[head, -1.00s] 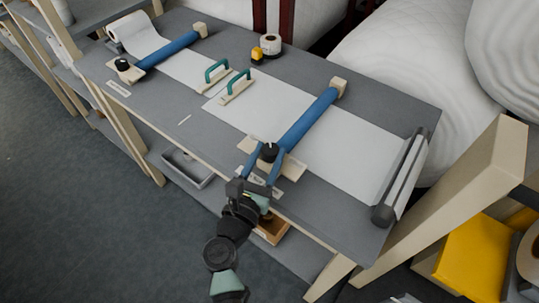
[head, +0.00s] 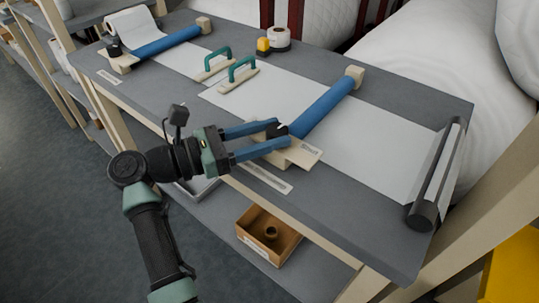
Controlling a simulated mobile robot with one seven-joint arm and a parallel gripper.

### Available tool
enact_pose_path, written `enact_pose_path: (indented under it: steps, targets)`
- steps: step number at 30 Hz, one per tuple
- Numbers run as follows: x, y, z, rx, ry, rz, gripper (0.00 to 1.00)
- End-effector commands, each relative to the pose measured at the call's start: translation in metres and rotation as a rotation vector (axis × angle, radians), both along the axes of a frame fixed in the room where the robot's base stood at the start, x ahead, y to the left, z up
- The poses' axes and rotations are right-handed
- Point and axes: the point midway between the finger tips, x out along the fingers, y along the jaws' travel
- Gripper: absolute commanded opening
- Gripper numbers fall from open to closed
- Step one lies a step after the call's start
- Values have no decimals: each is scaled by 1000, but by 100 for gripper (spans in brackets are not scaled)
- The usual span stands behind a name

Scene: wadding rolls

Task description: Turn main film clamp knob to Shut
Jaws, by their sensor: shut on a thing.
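My gripper (head: 276,138) is shut on the black main film clamp knob (head: 278,130), with its two blue fingers on either side of it. The knob sits on a pale wooden block (head: 300,154) at the near end of a blue roller clamp (head: 326,103). The roller lies across the white film (head: 376,147) on the grey table. A label strip (head: 265,179) lies on the table's front edge beside the block; its text is too small to read. The fingers partly hide the knob, so I cannot tell its setting.
A second blue clamp (head: 168,43) with its own black knob (head: 114,51) is at the far left. Two green-handled tools (head: 238,74) lie mid-table. A yellow item (head: 263,45) and a tape roll (head: 278,38) stand behind. A wooden box (head: 268,236) sits on the lower shelf.

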Motion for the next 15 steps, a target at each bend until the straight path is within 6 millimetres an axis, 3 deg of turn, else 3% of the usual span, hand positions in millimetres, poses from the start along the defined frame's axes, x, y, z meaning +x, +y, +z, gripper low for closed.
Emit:
enact_pose_path:
  steps: [1, 15]
  targets:
    - [2, 2, -10, 1, -4, -29, 0]
    - [5, 2, -7, 0, 0, -286, 0]
